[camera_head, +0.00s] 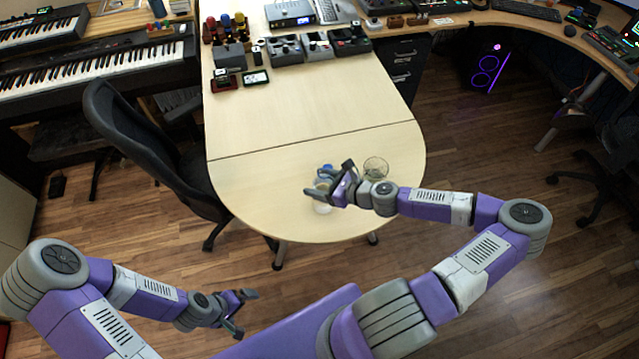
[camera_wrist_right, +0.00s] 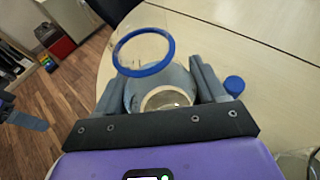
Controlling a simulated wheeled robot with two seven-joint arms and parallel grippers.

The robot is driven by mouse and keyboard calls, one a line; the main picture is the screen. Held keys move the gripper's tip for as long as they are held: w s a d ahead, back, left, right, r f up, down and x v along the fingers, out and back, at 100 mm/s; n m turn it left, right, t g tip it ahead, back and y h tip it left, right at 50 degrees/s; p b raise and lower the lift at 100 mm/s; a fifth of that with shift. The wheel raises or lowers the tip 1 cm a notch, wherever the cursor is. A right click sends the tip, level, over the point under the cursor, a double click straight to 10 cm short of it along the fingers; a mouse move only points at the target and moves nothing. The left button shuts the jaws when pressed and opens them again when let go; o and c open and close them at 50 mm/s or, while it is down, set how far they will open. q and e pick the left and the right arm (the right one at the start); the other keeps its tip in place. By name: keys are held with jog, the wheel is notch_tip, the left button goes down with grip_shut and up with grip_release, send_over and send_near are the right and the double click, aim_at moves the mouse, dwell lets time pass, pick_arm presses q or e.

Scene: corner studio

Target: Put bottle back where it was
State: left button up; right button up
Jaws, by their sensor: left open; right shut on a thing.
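My right gripper (camera_head: 329,179) is over the rounded near end of the table (camera_head: 265,200) and is shut on the bottle. In the right wrist view the bottle (camera_wrist_right: 181,80) is a pale grey-blue, see-through body between the fingers (camera_wrist_right: 153,74), with a cream disc low on it. A blue ring (camera_wrist_right: 143,70) shows just beyond it; whether it belongs to the bottle is unclear. In the head view the gripper hides most of the bottle, and whether its base touches the table cannot be told. My left gripper (camera_head: 242,312) is open and empty, low over the floor.
A clear round glass (camera_head: 376,167) stands on the table just right of my right gripper. A small blue cap-like thing (camera_wrist_right: 234,86) is beside the right finger. A black office chair (camera_head: 150,150) is left of the table. Electronic boxes (camera_head: 285,48) line the far end; the table's middle is clear.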

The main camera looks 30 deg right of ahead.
jog(key=shift+f, duration=0.1)
jog(key=o, duration=1.3)
jog(key=shift+s+d+r, duration=0.1)
jog(key=shift+s+r, duration=0.05)
jog(key=shift+r, duration=0.1)
jog(key=p+v, duration=0.3)
jog(key=v, duration=0.8)
jog(key=shift+s+d, duration=0.15)
jog(key=shift+s, duration=0.15)
